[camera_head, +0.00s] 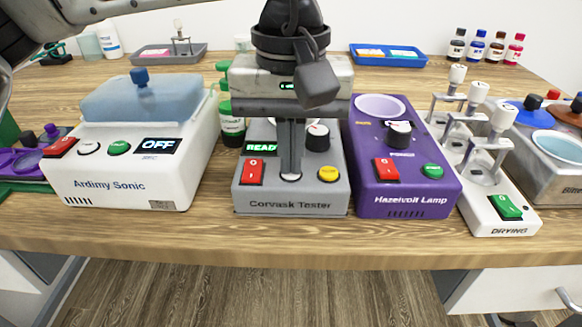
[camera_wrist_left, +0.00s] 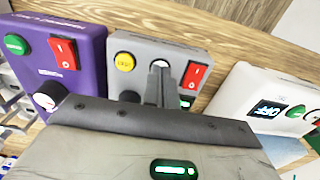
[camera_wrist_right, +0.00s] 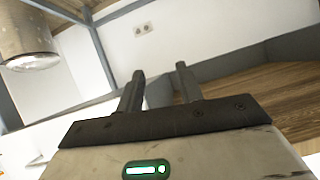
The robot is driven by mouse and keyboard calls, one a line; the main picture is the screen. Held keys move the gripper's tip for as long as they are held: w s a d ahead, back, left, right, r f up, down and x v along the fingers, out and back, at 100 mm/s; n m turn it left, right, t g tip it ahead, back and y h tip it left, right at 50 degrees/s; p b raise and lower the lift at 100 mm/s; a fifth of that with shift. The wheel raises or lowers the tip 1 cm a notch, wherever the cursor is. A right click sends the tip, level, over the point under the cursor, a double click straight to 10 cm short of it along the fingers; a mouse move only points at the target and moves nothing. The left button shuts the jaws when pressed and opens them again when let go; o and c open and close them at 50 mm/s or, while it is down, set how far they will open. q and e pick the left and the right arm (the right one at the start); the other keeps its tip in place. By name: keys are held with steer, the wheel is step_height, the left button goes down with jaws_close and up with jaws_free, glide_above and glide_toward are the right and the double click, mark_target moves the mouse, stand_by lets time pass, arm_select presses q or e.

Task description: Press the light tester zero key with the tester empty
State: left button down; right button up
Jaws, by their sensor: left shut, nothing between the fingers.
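The light tester is a grey box labelled Corvask Tester (camera_head: 290,206) near the front of the table. Its front has a red switch (camera_head: 252,173), a white key (camera_head: 291,178), a yellow key (camera_head: 327,174), a dark knob and a lit green display (camera_head: 261,149) with letters beginning READ. My left gripper (camera_head: 291,170) is shut and empty, pointing down with its fingertips at the white key. The key also shows beside the fingertips in the left wrist view (camera_wrist_left: 160,64); I cannot tell touching from just above. My arm hides the tester's top. My right gripper (camera_wrist_right: 159,88) is open and empty, away from the table.
A white Ardimy Sonic bath (camera_head: 118,185) showing OFF stands to the left. A purple Hazelvolt Lamp (camera_head: 408,199) stands close on the right, then a white drying stand (camera_head: 497,222). Blue and grey trays lie at the back.

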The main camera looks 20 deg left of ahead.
arm_select(q)
step_height(320, 180, up, 8)
steer(key=p, duration=0.6)
stand_by(0.7)
